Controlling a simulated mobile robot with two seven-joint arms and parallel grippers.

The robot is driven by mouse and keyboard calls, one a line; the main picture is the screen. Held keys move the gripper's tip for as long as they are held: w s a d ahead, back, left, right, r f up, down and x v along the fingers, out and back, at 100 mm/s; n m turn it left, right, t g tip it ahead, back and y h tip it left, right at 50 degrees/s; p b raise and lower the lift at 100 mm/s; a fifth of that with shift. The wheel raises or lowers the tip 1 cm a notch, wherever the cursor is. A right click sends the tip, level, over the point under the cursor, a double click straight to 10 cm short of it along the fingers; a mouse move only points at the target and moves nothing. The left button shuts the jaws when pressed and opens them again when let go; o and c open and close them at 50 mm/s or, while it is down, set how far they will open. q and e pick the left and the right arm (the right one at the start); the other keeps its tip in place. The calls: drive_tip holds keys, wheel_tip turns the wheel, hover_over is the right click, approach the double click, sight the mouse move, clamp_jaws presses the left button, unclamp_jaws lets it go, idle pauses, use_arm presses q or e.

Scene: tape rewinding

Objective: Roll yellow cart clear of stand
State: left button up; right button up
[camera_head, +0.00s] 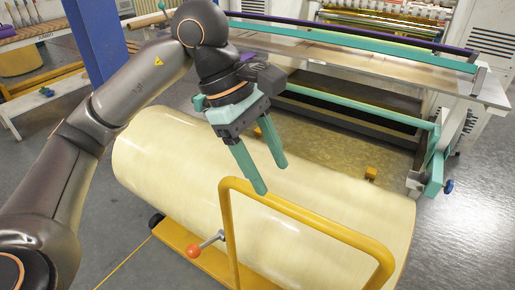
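The yellow cart shows its tubular push handle (305,222) at the lower centre, with its low yellow deck (180,238) and a dark wheel at the left. A large cream roll (165,165) lies across the cart. A lever with an orange-red knob (193,251) sticks out beside the handle. The stand (390,118), a long frame with teal bars and a flat bed, is behind the roll. My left gripper (264,180) is open and empty, above the roll and just behind the handle's upper left corner. Its teal fingers point down. My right gripper is not in view.
A blue column (97,40) stands at the upper left, near a wooden bench (40,35). A teal bracket with a blue knob (448,186) is on the stand's right end. Bare grey floor (465,235) lies to the right of the roll.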

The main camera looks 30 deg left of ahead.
use_arm(q)
drive_tip(key=shift+s+a+r+g, duration=0.1)
drive_tip(key=shift+s+a+r, duration=0.15)
drive_tip(key=shift+r, duration=0.2)
drive_tip(key=shift+s+a+r+g, duration=0.1)
drive_tip(key=shift+s+a+r, duration=0.1)
drive_tip(key=shift+r, duration=0.25)
drive_tip(key=shift+s+a+r+g, duration=0.1)
drive_tip(key=shift+s+a+r, duration=0.15)
drive_tip(key=shift+r, duration=0.2)
drive_tip(key=shift+d, duration=0.1)
idle(1.0)
idle(0.6)
